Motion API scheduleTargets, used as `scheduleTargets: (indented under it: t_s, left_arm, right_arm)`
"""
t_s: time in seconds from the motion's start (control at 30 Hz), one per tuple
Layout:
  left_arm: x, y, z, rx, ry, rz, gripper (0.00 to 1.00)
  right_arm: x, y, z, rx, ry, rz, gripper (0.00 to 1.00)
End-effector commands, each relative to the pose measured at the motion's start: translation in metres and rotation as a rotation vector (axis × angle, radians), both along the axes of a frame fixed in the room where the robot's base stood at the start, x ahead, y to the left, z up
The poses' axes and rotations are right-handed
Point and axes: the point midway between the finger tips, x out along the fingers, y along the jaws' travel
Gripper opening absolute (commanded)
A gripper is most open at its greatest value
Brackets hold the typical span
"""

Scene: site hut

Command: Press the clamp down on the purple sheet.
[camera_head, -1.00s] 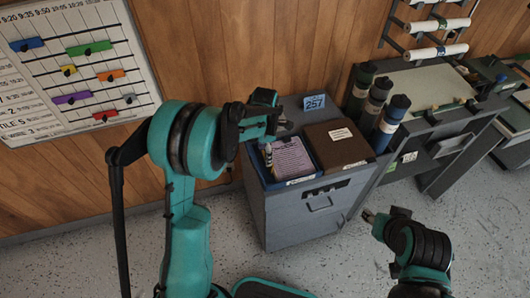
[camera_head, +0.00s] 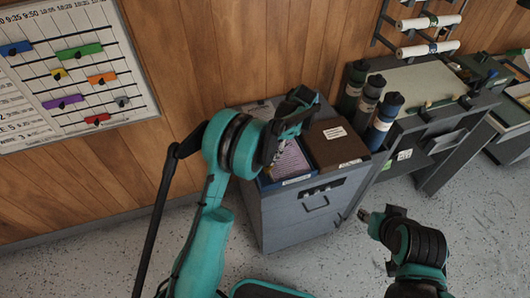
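The purple sheet (camera_head: 293,161) lies in a blue holder (camera_head: 288,181) on the left part of the grey cabinet top. The clamp cannot be made out; the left wrist and gripper cover the area at the sheet's far end. My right gripper (camera_head: 364,215) is low at the right, in front of the cabinet, and too small to judge.
A brown box or binder (camera_head: 337,144) sits right of the sheet on the cabinet (camera_head: 300,218). Several capped tubes (camera_head: 381,120) stand beyond it, next to a dark workbench (camera_head: 440,125). A schedule board (camera_head: 75,75) hangs on the wooden wall. The floor in front is clear.

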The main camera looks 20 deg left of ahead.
Motion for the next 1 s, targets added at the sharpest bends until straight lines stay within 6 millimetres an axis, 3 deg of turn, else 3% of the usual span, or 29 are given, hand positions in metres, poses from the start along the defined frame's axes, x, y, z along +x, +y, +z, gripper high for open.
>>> scheduleTargets:
  t_s: [0.3,0.83,0.87,0.9,1.0]
  left_arm:
    - [0.0039,-0.0080,-0.0072,0.102,0.074,0.001,0.32]
    - [0.0042,-0.0093,-0.0078,0.120,0.089,0.000,0.32]
    - [0.0043,-0.0094,-0.0078,0.120,0.089,0.000,0.69]
    - [0.0043,-0.0092,-0.0078,0.120,0.089,0.000,0.79]
    - [0.0046,-0.0089,-0.0071,0.120,0.088,0.001,0.83]
  right_arm:
    - [0.0000,0.0000,-0.0069,0.000,0.000,0.000,0.40]
    - [0.0000,0.0000,-0.0075,0.000,0.000,0.000,0.40]
    - [0.0000,0.0000,-0.0075,0.000,0.000,0.000,0.40]
    - [0.0000,0.0000,-0.0075,0.000,0.000,0.000,0.40]
    - [0.0000,0.0000,-0.0074,0.000,0.000,0.000,0.40]
